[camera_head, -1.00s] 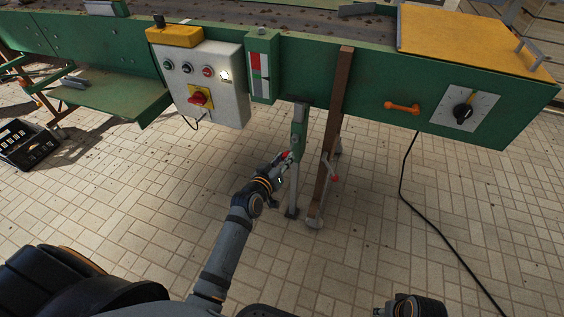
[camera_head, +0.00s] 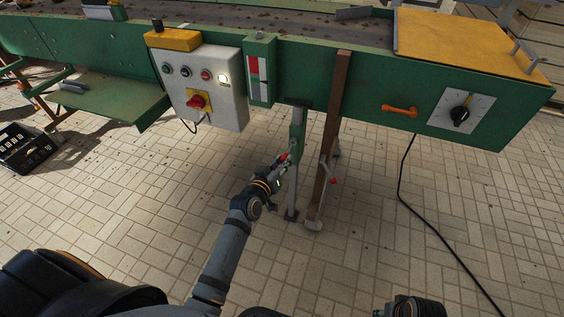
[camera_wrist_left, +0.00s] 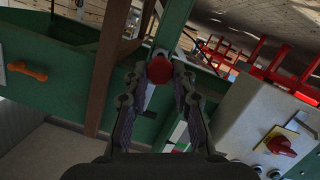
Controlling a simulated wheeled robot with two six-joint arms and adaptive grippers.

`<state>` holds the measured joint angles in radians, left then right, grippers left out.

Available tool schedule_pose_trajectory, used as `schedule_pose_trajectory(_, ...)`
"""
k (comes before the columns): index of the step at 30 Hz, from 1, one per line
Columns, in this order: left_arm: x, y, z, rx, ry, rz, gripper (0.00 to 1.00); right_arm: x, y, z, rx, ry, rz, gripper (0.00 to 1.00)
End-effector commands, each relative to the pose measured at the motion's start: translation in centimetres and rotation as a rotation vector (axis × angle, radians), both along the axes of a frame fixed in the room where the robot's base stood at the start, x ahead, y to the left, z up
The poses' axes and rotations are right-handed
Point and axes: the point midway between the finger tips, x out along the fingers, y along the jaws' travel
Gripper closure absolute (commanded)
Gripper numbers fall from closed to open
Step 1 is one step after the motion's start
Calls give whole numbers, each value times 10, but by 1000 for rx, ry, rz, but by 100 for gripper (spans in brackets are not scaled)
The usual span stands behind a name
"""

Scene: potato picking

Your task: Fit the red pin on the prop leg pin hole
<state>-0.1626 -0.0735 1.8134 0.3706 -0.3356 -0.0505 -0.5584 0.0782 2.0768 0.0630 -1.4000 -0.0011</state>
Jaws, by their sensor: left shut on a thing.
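The prop leg (camera_head: 297,133) hangs under the green machine frame, with a green upper sleeve and a grey lower tube down to a foot on the floor. My left gripper (camera_head: 284,161) is at the left side of the sleeve's lower part. It is shut on the red pin (camera_head: 285,157), whose round red head (camera_wrist_left: 160,70) shows between the fingertips in the left wrist view. The green sleeve (camera_wrist_left: 174,28) is right behind the pin head there. The pin's shaft and the pin hole are hidden, so I cannot tell whether the pin is in the hole. My right gripper's fingers are not visible.
A brown post (camera_head: 328,140) with a red-tipped lever (camera_head: 333,180) stands just right of the leg. A control box (camera_head: 212,92) hangs above left. A black cable (camera_head: 402,180) hangs at right. The tiled floor around is mostly clear.

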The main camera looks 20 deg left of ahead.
Motion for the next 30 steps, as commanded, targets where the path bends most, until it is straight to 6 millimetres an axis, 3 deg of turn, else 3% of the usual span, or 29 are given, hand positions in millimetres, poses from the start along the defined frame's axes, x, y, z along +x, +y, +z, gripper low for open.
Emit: schedule_pose_trajectory(30,0,0,0,0,0,0,100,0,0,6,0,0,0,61)
